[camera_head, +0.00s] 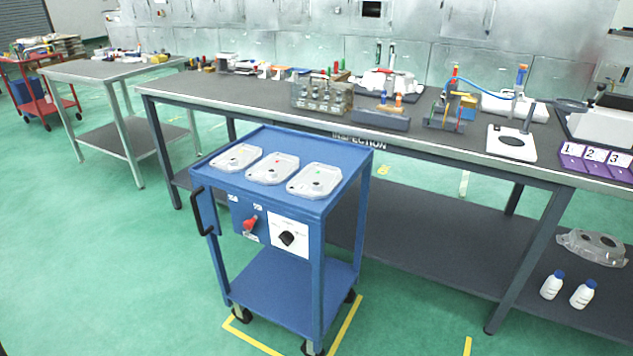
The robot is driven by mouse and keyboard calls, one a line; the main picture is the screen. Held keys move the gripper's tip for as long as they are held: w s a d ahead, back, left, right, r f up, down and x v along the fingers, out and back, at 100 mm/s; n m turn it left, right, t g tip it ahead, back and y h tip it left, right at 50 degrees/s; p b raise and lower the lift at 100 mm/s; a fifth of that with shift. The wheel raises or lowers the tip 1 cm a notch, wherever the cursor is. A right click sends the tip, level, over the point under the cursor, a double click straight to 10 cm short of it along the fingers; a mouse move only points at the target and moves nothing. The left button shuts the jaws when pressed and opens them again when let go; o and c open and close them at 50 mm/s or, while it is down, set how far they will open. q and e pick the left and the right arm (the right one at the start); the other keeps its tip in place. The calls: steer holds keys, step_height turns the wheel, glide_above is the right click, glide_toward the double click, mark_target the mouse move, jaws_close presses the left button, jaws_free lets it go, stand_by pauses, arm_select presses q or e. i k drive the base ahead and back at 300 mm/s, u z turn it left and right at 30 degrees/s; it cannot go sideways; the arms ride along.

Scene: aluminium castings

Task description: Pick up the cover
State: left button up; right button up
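Three flat pale metal cover-like castings lie side by side on the top tray of a blue cart (330,211). The left casting (225,162) has a small orange-red mark. The middle casting (265,174) has a red mark, and the right casting (328,186) has a green mark. Each has a dark hole. I cannot tell which of them is the cover. Neither of my grippers is in view.
A long inspection bench (270,98) behind the cart carries racks, tools and a magnifier stand (512,142). Purple numbered bins (598,166) sit at its right end. Its lower shelf (440,245) holds two white bottles (552,285) and a clear moulded part (592,246). The green floor at left is clear.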

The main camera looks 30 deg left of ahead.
mark_target(275, 165)
steer(key=u, duration=0.9)
steer(key=k, duration=0.3)
steer(key=u, duration=1.8)
steer(key=i, duration=1.3)
steer(key=z, duration=0.55)
